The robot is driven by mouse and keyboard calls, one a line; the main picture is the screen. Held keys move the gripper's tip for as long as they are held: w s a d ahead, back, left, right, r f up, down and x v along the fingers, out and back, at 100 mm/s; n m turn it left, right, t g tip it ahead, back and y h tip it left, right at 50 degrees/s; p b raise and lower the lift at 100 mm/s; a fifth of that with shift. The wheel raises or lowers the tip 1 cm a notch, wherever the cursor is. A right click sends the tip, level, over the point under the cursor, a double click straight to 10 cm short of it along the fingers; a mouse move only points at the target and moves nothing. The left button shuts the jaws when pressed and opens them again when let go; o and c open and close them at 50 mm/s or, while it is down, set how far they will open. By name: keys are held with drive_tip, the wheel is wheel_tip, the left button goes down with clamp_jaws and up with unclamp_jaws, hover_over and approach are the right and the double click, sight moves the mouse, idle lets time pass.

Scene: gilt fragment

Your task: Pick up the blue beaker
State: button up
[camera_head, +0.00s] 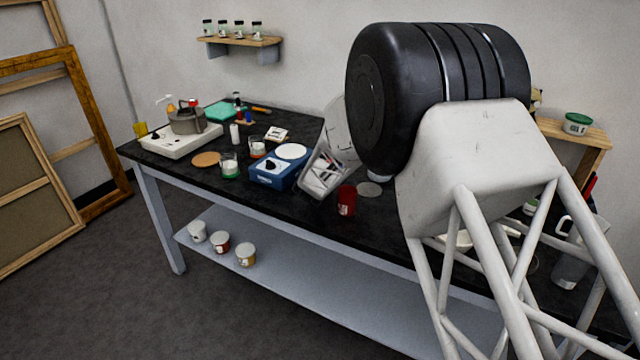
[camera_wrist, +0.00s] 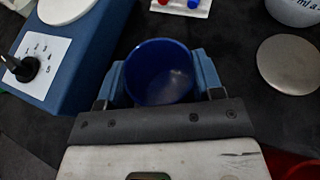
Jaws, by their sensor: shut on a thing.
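The blue beaker (camera_wrist: 160,72) shows in the wrist view from above, with its round open rim facing the camera. My gripper (camera_wrist: 159,84) has one finger on each side of it and is shut on it. Its inside looks empty. Whether its base touches the black tabletop is hidden. In the head view I cannot make out the blue beaker; my own arm covers much of that area.
A blue device (camera_head: 270,174) with a white round plate stands close by on the left. A red cup (camera_head: 347,200) and a grey disc (camera_head: 369,188) lie to the right. The table's front edge (camera_head: 300,212) is near.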

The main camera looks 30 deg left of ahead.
drive_tip(key=shift+r, duration=0.1)
drive_tip(key=shift+c, duration=0.2)
wheel_tip(320, 180, up, 10)
idle(0.7)
idle(0.4)
